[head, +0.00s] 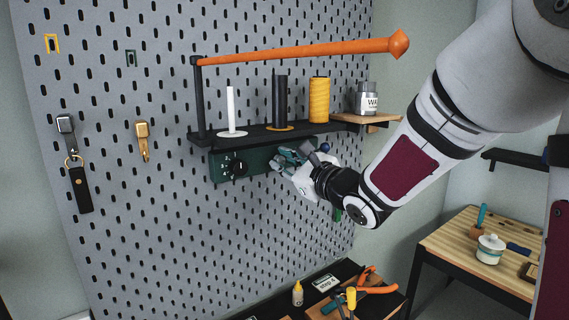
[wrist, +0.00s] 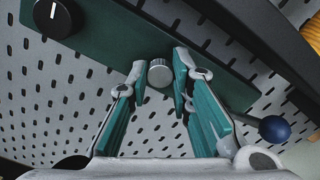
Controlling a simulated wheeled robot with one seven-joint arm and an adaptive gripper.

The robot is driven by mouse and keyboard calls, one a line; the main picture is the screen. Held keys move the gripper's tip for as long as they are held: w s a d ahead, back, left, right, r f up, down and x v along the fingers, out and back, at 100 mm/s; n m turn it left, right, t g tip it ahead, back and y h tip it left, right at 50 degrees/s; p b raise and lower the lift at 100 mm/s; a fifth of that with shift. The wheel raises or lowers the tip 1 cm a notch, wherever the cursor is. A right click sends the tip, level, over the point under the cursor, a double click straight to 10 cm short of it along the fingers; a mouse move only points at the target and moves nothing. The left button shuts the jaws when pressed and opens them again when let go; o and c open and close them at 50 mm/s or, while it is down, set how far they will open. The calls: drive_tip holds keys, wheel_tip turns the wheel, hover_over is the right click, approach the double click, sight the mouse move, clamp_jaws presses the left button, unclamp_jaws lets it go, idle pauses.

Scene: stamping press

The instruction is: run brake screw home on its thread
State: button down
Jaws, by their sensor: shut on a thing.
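The brake screw (wrist: 159,74) is a round silver knurled head at the lower edge of the dark green plate (wrist: 120,40). In the wrist view it sits between my fingertips, one on each side. My gripper (wrist: 160,68), with teal-padded fingers, is shut on it. In the head view the plate (head: 225,173) hangs under the black shelf, and my gripper (head: 285,155) reaches its right part from the right. There my fingers hide the screw. How deep the screw sits in its thread cannot be seen.
A black dial knob (wrist: 55,17) is on the plate's left. A lever with a blue ball (wrist: 274,129) is close to my right finger. An orange bar (head: 300,52) spans above.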

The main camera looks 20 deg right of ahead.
drive_tip(key=shift+d+f, duration=0.2)
drive_tip(key=shift+f, duration=0.05)
drive_tip(key=c, duration=1.6)
unclamp_jaws()
drive_tip(key=shift+r, duration=0.1)
drive_tip(key=shift+s+a+r+p, duration=0.15)
drive_tip(key=shift+a+r+p, duration=0.15)
drive_tip(key=shift+p, duration=0.35)
